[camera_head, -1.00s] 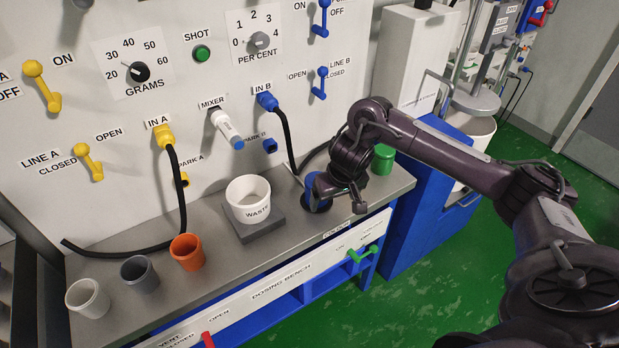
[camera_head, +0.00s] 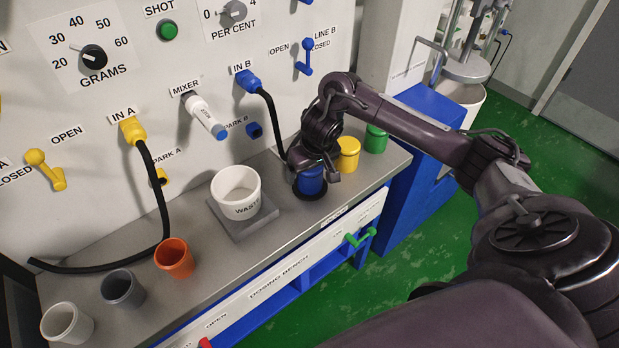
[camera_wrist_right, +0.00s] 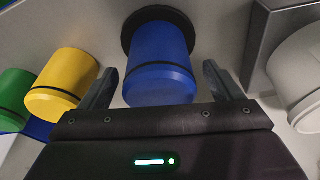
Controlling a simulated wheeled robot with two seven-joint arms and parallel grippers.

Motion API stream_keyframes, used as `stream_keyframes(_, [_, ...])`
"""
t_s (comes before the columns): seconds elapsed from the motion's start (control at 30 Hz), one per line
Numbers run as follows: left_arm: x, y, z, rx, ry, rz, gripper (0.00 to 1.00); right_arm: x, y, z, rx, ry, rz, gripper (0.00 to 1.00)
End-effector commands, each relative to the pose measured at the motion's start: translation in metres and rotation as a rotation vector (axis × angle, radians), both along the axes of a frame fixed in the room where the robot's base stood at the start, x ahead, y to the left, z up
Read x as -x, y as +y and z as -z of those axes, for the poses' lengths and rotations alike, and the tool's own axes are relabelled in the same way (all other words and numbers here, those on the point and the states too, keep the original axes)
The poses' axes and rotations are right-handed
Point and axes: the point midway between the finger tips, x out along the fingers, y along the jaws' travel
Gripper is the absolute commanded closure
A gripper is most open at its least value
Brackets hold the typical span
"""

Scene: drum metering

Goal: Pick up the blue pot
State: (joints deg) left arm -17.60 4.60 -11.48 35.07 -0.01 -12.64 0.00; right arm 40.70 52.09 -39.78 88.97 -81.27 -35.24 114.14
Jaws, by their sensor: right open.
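The blue pot (camera_head: 311,180) stands on a dark round pad (camera_head: 312,192) on the bench, right of the waste cup. In the right wrist view the blue pot (camera_wrist_right: 159,62) is upright between the two fingers, with a gap on either side. My right gripper (camera_wrist_right: 163,82) is open around or just before the pot and does not hold it. In the head view my right gripper (camera_head: 312,165) covers the upper part of the pot. My left gripper is not in view.
A yellow pot (camera_head: 347,154) and a green pot (camera_head: 375,139) stand close on the right. The white waste cup (camera_head: 236,192) sits on a grey block to the left. Orange (camera_head: 174,258), dark grey (camera_head: 122,289) and pale (camera_head: 67,323) cups stand further left. A black hose (camera_head: 272,118) hangs behind.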

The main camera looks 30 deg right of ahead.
Motion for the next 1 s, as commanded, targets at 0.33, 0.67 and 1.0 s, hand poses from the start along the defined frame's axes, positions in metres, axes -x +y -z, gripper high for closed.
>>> stream_keyframes(0.33, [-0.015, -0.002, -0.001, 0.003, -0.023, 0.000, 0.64, -0.008, -0.001, 0.021, 0.000, -0.004, 0.000, 0.14])
stream_keyframes(0.67, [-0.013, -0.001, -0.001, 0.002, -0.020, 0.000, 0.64, -0.007, -0.001, 0.021, 0.000, -0.003, 0.000, 0.44])
stream_keyframes(1.0, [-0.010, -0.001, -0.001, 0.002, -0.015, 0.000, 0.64, -0.008, -0.002, 0.020, 0.001, -0.005, 0.000, 0.68])
